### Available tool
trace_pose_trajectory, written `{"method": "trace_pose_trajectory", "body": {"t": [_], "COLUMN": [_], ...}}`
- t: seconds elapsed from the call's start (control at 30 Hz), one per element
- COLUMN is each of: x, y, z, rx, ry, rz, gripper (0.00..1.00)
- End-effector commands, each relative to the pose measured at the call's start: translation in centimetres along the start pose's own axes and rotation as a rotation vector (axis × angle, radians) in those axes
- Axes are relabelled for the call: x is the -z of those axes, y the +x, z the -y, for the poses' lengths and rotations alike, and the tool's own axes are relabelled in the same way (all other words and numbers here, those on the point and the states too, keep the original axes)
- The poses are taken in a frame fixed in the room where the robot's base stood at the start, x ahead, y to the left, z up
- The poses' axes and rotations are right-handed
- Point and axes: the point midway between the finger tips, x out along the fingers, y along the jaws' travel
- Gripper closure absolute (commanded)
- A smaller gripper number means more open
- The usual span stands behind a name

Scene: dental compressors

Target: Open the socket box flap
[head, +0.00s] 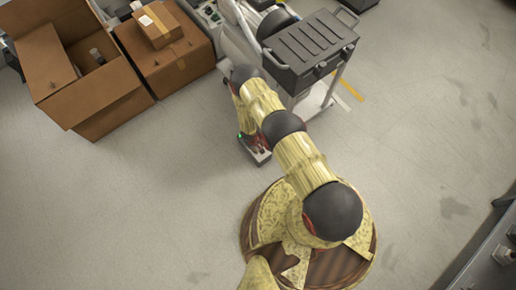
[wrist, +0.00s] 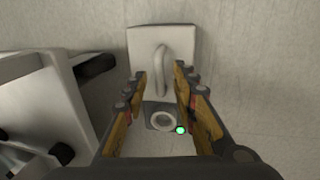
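The socket box (wrist: 175,148) is a pale box on the floor, ahead of my gripper in the wrist view. A white panel (wrist: 190,42) at its far end carries a raised grey loop (wrist: 160,70), perhaps a handle or cable. Nearer is a dark square plate with a round pale ring (wrist: 162,121) and a green light (wrist: 181,130). I cannot tell for sure which part is the flap. My gripper (wrist: 160,74) is open, its fingers either side of the loop, with nothing visibly gripped. In the head view the socket box (head: 259,157) is mostly hidden under my gripper.
A wheeled unit with a dark grey box (head: 310,48) stands just beyond my gripper. An open carton (head: 105,105) and a closed carton (head: 180,60) are at the upper left. White equipment (wrist: 50,105) is close on the left in the wrist view.

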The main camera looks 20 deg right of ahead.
Motion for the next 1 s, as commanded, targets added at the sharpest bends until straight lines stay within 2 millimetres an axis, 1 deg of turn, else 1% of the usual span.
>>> {"method": "trace_pose_trajectory", "body": {"t": [0.1, 0.33, 0.83, 1.0], "x": [0.08, 0.07, 0.06, 0.06], "y": [0.49, 0.46, 0.46, 0.45], "z": [-0.01, -0.03, -0.01, -0.01], "rx": [0.000, 0.000, 0.000, 0.000], "ry": [0.000, 0.001, 0.001, 0.001], "rz": [-0.001, -0.001, -0.001, -0.001], "gripper": [0.72, 0.72, 1.00, 1.00]}}
